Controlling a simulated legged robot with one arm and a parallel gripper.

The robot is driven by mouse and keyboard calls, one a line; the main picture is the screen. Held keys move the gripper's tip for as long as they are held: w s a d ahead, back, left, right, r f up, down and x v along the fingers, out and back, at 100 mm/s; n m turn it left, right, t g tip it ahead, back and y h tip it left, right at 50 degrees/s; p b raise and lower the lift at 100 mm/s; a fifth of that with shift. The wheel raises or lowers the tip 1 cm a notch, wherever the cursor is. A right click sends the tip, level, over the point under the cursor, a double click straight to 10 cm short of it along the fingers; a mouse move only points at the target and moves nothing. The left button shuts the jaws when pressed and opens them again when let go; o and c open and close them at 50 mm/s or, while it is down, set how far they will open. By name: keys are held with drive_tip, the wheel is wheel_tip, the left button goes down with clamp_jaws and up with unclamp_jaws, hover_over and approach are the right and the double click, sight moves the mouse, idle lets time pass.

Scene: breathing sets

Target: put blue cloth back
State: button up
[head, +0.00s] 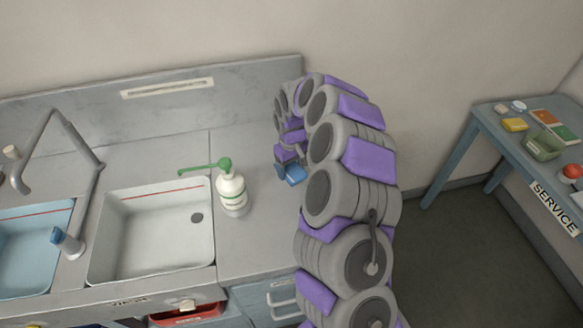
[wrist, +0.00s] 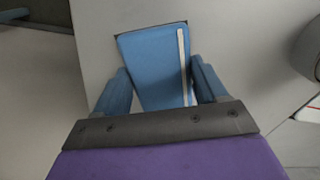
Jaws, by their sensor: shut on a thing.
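My gripper (wrist: 160,92) is shut on the blue cloth (wrist: 154,60), a folded blue piece with a pale stripe along its right side in the wrist view. The cloth sits between the two blue fingers. In the head view the cloth (head: 293,174) shows as a small blue shape at the end of my arm, over the grey counter (head: 255,225) right of the bottle. I cannot tell whether the cloth touches the counter. My arm hides part of the counter behind it.
A white bottle with a green pump (head: 232,190) stands between the cloth and the white sink basin (head: 150,235). A blue side table (head: 480,125) holds several small items at right.

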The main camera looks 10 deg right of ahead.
sight(292, 169)
drive_tip(key=o, duration=0.9)
drive_tip(key=shift+o, duration=0.2)
wheel_tip(292, 169, up, 11)
drive_tip(key=p, duration=0.2)
drive_tip(key=s+a+r, duration=0.3)
drive_tip(key=s+r, duration=0.5)
drive_tip(key=s+d+r+m+g, duration=0.1)
drive_tip(key=s+m, duration=0.1)
drive_tip(key=s, duration=1.5)
drive_tip(key=s+d+r+m, duration=0.1)
drive_tip(key=s+m, duration=0.1)
drive_tip(key=s, duration=1.5)
drive_tip(key=shift+s+d+g, duration=0.4)
